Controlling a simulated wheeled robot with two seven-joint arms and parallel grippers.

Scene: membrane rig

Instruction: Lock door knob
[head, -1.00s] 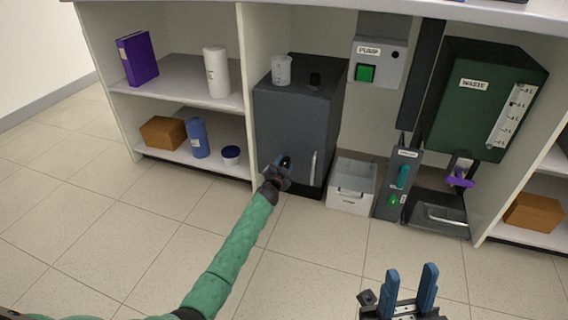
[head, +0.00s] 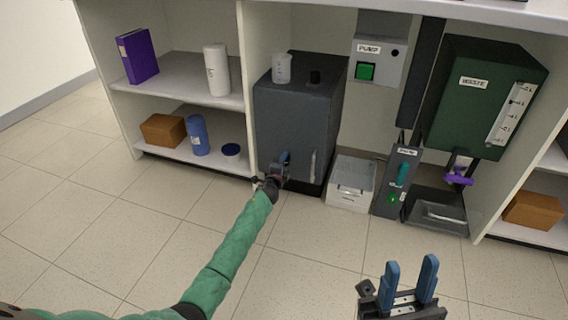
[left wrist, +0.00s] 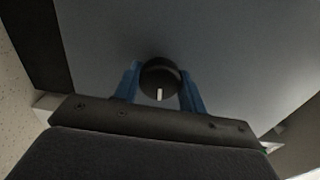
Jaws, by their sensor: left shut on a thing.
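The dark grey cabinet (head: 296,118) stands under the counter, and its door has a vertical handle (head: 312,166) at the right. The round black door knob (left wrist: 160,78) with a white pointer mark shows in the left wrist view; the mark points down toward the gripper body. My left gripper (head: 284,160) is at the lower part of the door, its blue fingers on either side of the knob and shut on it. In the head view the gripper hides the knob. My right gripper (head: 408,288) is open and empty above the floor at the lower right.
The floor in front is clear.

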